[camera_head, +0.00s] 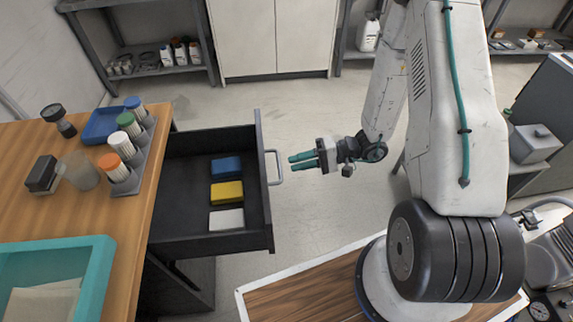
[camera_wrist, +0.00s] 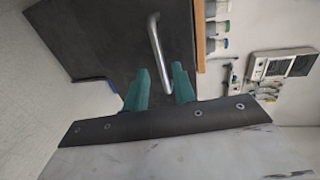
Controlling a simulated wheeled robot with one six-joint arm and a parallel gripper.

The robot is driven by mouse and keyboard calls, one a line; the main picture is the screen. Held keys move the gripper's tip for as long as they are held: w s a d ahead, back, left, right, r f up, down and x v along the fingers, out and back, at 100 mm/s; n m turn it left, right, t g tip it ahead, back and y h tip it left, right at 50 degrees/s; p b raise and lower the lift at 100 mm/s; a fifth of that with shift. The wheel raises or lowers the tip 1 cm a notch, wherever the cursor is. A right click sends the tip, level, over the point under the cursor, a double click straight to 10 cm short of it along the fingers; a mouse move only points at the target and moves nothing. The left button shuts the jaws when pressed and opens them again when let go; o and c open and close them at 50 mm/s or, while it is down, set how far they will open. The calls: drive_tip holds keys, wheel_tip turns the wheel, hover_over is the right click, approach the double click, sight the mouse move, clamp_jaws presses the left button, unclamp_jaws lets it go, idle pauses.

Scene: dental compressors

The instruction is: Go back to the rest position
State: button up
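My gripper (camera_head: 291,162) has teal fingers and points left at the open drawer's handle (camera_head: 274,167), just short of it. The drawer (camera_head: 185,243) is pulled out from the wooden table. Inside it lie a blue block (camera_head: 226,167), a yellow block (camera_head: 227,192) and a white block (camera_head: 226,219).
The wooden table (camera_head: 25,215) on the left holds a teal tray (camera_head: 98,275), a blue tray (camera_head: 101,126) and a rack of capped containers (camera_head: 138,172). Shelves (camera_head: 160,70) and a white cabinet (camera_head: 270,40) stand at the back. Floor (camera_head: 310,115) is clear around my gripper.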

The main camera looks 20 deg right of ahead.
drive_tip(key=shift+v, duration=0.85)
drive_tip(key=s+r+n+h, duration=0.1)
drive_tip(key=s+r+h, duration=0.4)
drive_tip(key=r, duration=0.6)
drive_tip(key=s+d+r+g+h, duration=0.1)
drive_tip(key=s+r+h, duration=0.4)
drive_tip(key=s+r, duration=0.3)
drive_tip(key=s+d+r+n+g+h, duration=0.1)
drive_tip(key=s+r+h, duration=0.4)
drive_tip(key=r, duration=0.8)
drive_tip(key=shift+s+r+n, duration=0.3)
drive_tip(key=shift+s+r, duration=0.1)
drive_tip(key=shift+s, duration=0.7)
